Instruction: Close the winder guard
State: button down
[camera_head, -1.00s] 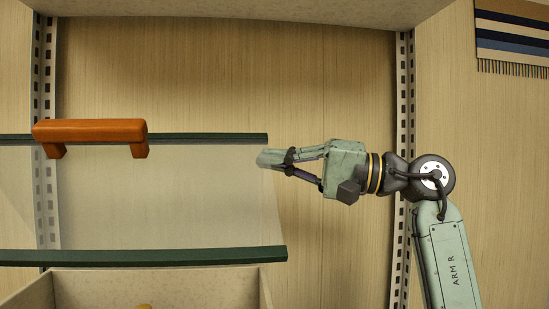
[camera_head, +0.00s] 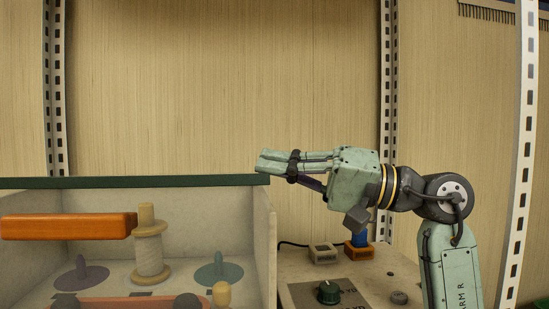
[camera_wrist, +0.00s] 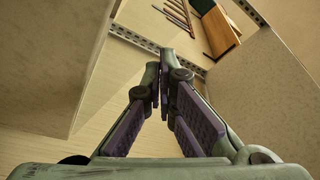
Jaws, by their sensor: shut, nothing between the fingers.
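The winder guard's orange handle (camera_head: 65,226) hangs in front of the winder box (camera_head: 262,235) at the left in the head view. A dark green rail (camera_head: 130,182) runs along the box's top. The clear panel is hard to make out, and its lower edge is not visible, so I cannot tell whether it is fully down. Behind the handle stands a cream yarn cone (camera_head: 149,250). My gripper (camera_head: 262,160) is shut and empty, its tips near the rail's right end and apart from the handle. In the wrist view my gripper (camera_wrist: 160,62) is shut too.
Right of the box, a bench top holds a dark green knob (camera_head: 328,292), an orange-based block with a blue top (camera_head: 359,245) and a small beige block (camera_head: 323,254). A slotted post (camera_head: 522,150) stands at the far right. Space above the box is clear.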

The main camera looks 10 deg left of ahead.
notch_tip(320, 180, down, 3)
jog(key=shift+s+f+b, duration=0.15)
jog(key=shift+b, duration=0.7)
